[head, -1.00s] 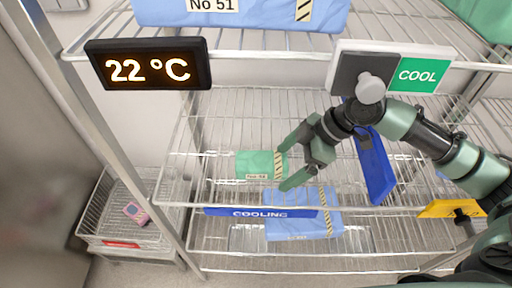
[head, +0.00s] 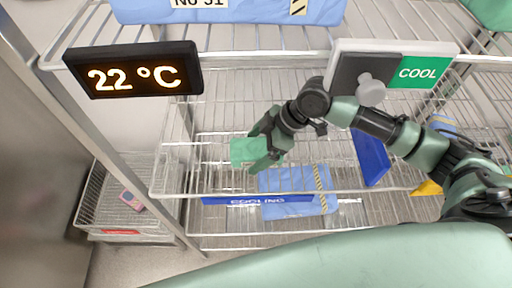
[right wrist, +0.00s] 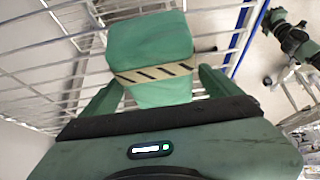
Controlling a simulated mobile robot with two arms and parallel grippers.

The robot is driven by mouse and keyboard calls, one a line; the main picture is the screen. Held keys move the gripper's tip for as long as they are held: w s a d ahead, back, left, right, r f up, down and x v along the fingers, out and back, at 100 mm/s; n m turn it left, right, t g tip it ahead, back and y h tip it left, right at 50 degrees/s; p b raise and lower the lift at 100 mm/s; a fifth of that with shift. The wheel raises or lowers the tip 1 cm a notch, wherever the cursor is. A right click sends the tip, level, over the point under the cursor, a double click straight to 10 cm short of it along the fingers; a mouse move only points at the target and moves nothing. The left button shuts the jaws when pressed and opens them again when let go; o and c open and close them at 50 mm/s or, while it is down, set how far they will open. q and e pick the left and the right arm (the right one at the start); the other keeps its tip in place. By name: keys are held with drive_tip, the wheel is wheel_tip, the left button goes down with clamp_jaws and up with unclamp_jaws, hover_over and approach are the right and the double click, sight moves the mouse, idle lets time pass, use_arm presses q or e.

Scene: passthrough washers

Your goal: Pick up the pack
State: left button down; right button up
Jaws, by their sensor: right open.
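A green pack (head: 242,151) lies on the wire shelf in the middle of the head view. My right gripper (head: 256,148) is open, with its fingers reaching along the sides of this pack at its right end. In the right wrist view the green pack (right wrist: 150,52), with a cream and black striped band, sits between the two finger tips. I cannot tell whether the fingers touch it. My left gripper is not in view.
A blue pack (head: 290,182) lies on the lower level, behind a blue COOLING strip (head: 257,200). A 22 °C display (head: 133,70) and a COOL slider panel (head: 418,73) hang on the upper shelf edge. A wire basket (head: 100,205) stands at lower left.

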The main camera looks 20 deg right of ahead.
drive_tip(key=shift+s, duration=0.1)
drive_tip(key=c, duration=1.8)
